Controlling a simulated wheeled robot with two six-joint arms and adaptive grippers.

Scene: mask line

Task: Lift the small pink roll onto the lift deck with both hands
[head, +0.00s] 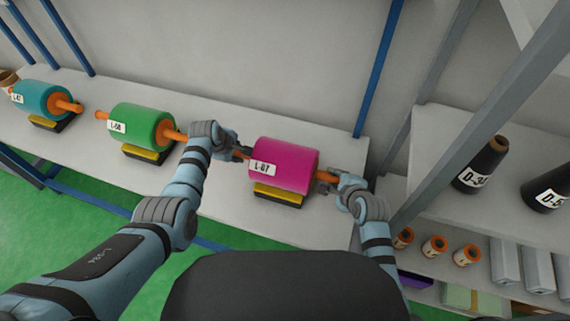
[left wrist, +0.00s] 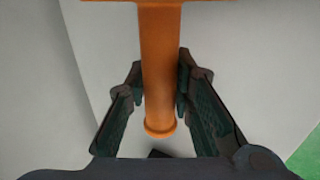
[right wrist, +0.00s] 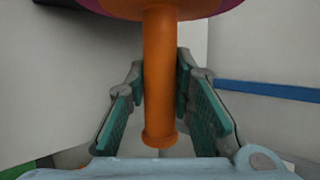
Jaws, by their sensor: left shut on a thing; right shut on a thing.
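The pink roll (head: 285,165), labelled L-07, has an orange core sticking out at both ends. It is at its black and yellow cradle (head: 279,192) on the white shelf; I cannot tell whether it touches it. My left gripper (head: 241,154) is shut on the left core end, which shows between its fingers in the left wrist view (left wrist: 160,75). My right gripper (head: 332,178) is shut on the right core end, seen between its fingers in the right wrist view (right wrist: 160,80). The lift deck cannot be made out for certain.
A green roll (head: 142,127) and a teal roll (head: 43,100) sit in cradles further left on the white shelf (head: 215,180). A blue post (head: 378,70) stands behind at the right. A rack at the right holds dark cones (head: 482,165) and small orange spools (head: 434,246).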

